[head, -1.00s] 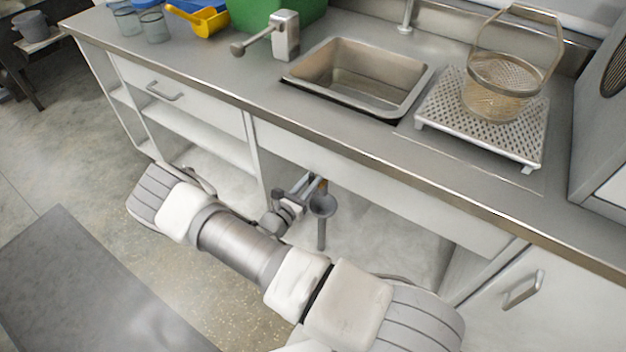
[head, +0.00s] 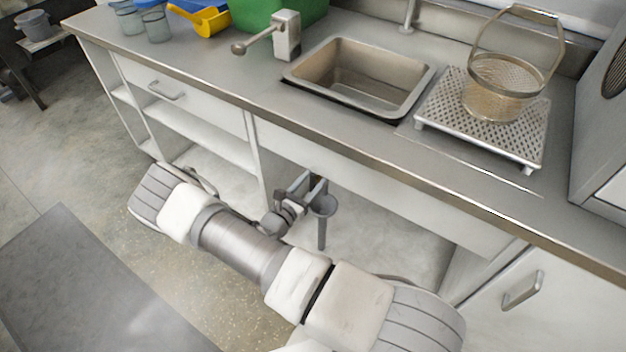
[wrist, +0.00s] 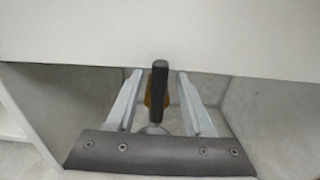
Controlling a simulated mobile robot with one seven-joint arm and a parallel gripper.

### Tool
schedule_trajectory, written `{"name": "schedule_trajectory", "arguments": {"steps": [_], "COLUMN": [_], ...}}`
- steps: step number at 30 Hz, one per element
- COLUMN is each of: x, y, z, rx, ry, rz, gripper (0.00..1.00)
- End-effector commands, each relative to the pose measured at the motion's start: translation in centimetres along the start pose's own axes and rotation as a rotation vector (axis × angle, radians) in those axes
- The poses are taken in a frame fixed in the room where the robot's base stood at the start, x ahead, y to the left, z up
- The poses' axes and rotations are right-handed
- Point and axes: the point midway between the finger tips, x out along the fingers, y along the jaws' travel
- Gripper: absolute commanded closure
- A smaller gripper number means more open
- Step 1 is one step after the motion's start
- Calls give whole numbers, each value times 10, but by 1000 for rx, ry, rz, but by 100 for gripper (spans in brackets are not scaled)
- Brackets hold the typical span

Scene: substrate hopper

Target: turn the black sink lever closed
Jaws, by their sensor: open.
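The black sink lever (wrist: 160,82) stands upright in the middle of the wrist view, with a brass-yellow part partly showing behind it. My gripper (wrist: 160,73) is open, with one finger on each side of the lever and visible gaps between. In the head view my gripper (head: 308,184) reaches into the open bay under the counter, beside a grey drain cup and pipe (head: 323,207). The lever cannot be made out there; my gripper hides that spot.
The steel sink basin (head: 362,78) is set in the counter above. The counter's front panel (wrist: 170,35) crosses the wrist view just above the fingertips. A side wall (wrist: 35,110) stands at the left. A perforated rack (head: 440,108) with a wire basket (head: 497,95) is on the counter.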

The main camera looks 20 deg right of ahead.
Motion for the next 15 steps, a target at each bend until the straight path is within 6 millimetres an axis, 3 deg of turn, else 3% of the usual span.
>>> {"name": "schedule_trajectory", "arguments": {"steps": [8, 15], "x": [-15, -70], "y": [1, 2], "z": [1, 2], "rx": [0, -1], "ry": [2, 2], "rz": [2, 5], "gripper": [48, 48]}}
